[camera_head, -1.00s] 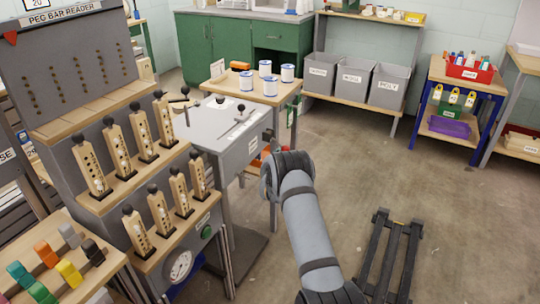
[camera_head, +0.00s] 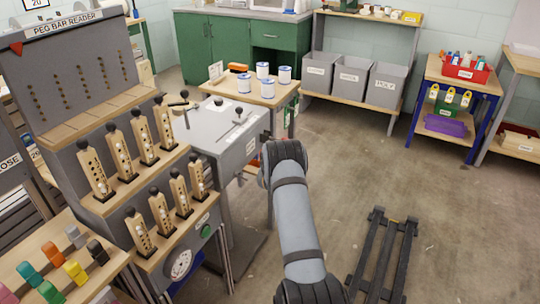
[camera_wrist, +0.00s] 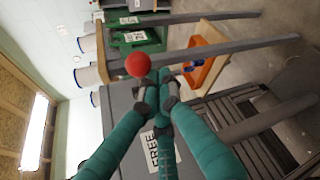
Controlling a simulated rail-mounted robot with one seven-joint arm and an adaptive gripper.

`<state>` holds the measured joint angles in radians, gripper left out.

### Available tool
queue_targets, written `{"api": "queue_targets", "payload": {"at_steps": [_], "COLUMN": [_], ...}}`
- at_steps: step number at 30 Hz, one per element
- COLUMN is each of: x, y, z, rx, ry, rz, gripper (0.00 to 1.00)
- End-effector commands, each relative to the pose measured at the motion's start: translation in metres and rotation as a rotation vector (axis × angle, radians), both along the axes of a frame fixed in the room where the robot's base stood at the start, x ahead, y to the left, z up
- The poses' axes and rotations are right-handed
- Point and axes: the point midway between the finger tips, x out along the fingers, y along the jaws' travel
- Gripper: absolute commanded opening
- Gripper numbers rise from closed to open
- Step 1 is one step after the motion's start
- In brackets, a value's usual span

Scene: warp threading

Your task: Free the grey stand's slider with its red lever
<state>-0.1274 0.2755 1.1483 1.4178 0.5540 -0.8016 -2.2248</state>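The grey stand (camera_head: 215,135) is left of my arm in the head view, with black-knobbed parts (camera_head: 238,113) on its top. Its grey surface with a FREE label (camera_wrist: 160,150) fills the lower middle of the wrist view. A red ball knob (camera_wrist: 138,64), seemingly the lever's, sits just beyond my fingertips; I cannot tell whether they touch it. My gripper (camera_wrist: 160,102) has teal fingers with their tips drawn together, nothing seen between them. In the head view the red lever and my fingers are hidden behind my arm. I cannot tell the slider's position.
A wooden table with white-and-blue spools (camera_head: 263,72) stands behind the stand. A peg bar reader (camera_head: 75,75) with wooden pegs is at the left. An orange piece (camera_wrist: 205,62) lies beyond the stand. A black slatted frame (camera_head: 385,255) is on the floor; the floor at right is open.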

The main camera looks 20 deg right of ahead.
Motion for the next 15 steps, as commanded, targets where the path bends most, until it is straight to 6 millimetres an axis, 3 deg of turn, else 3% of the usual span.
{"api": "queue_targets", "payload": {"at_steps": [1, 15], "x": [-0.001, 0.0], "y": [-0.007, -0.003], "z": [0.007, 0.028], "rx": [0.001, -0.001], "ry": [-0.005, -0.004], "rz": [-0.011, -0.005], "gripper": [0.0, 0.0]}}
